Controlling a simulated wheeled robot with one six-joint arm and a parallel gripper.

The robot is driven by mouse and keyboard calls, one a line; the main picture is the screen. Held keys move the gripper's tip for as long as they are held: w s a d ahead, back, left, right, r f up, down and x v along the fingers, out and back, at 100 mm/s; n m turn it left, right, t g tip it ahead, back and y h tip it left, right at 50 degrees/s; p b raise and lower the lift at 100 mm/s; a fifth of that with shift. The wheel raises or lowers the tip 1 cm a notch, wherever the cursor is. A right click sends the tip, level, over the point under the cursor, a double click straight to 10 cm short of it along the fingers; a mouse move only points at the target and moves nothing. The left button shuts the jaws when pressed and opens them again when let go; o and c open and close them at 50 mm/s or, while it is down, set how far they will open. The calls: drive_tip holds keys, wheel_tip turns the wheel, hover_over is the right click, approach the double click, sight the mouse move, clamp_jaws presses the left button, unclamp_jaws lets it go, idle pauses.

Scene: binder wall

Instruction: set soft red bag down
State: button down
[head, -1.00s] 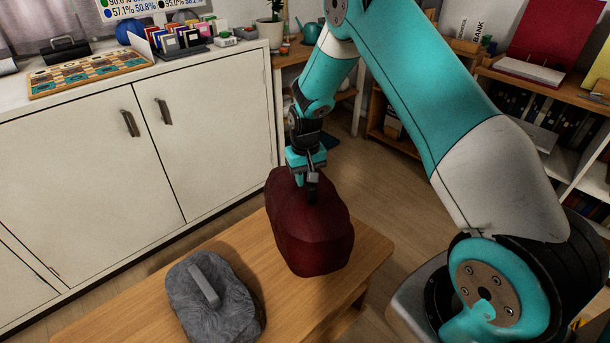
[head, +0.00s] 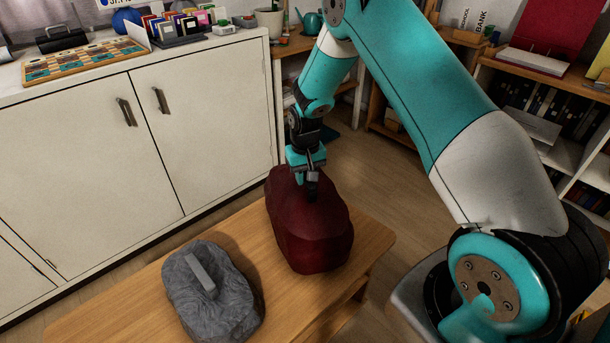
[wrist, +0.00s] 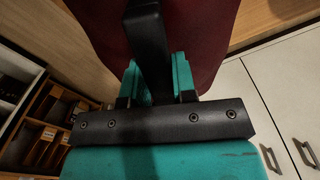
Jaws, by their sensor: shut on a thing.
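The soft red bag (head: 312,232) is dark red and bulky, at the right end of the wooden bench (head: 205,240) in the head view. My gripper (head: 311,186) is above it, shut on the top of the bag. The bag is upright and appears at or very close to the bench top; its underside is hidden, so I cannot tell if it touches. In the wrist view the bag (wrist: 213,35) fills the top middle behind the gripper (wrist: 155,75), whose fingertips are partly hidden.
A grey bag (head: 212,297) with a top handle lies on the bench, left of the red bag. A white cabinet (head: 90,160) stands behind the bench. Shelves (head: 560,110) stand at the right. Some bench top is bare between and in front of the bags.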

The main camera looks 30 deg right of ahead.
drive_tip(key=shift+f+b, duration=0.3)
drive_tip(key=shift+f, duration=0.15)
drive_tip(key=c, duration=0.8)
unclamp_jaws()
drive_tip(key=shift+c, duration=0.2)
